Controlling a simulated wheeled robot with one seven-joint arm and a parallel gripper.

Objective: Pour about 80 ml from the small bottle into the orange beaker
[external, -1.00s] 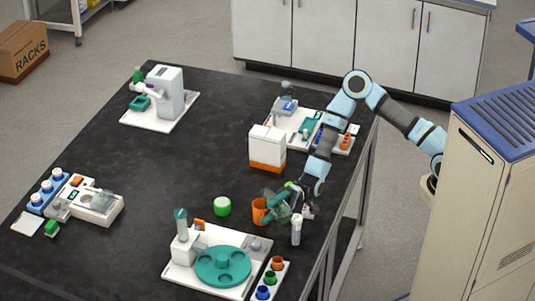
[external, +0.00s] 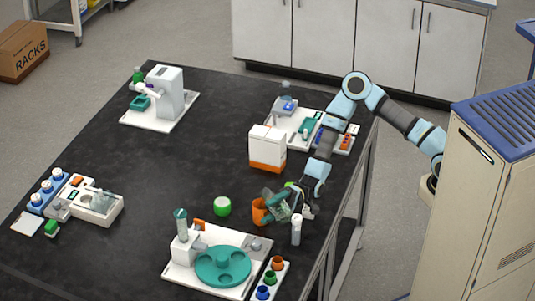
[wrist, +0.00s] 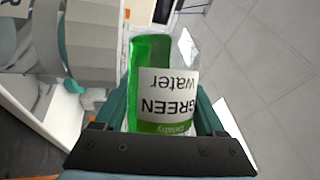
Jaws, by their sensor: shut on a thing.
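My gripper (external: 296,205) is shut on the small bottle, a clear bottle with green liquid. The bottle (wrist: 165,85) fills the middle of the wrist view between my two teal fingers, and its white label reads "GREEN water". In the external view the bottle is tilted and partly hidden by my fingers. The orange beaker (external: 259,212) stands upright on the dark table, just left of my gripper, with the held bottle close to its rim. I cannot see a stream or the level inside the beaker.
A white-capped container (external: 296,232) stands just below my gripper. A teal carousel device (external: 222,267) sits in front, and a white-and-orange box (external: 267,150) behind. The table's middle left is clear.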

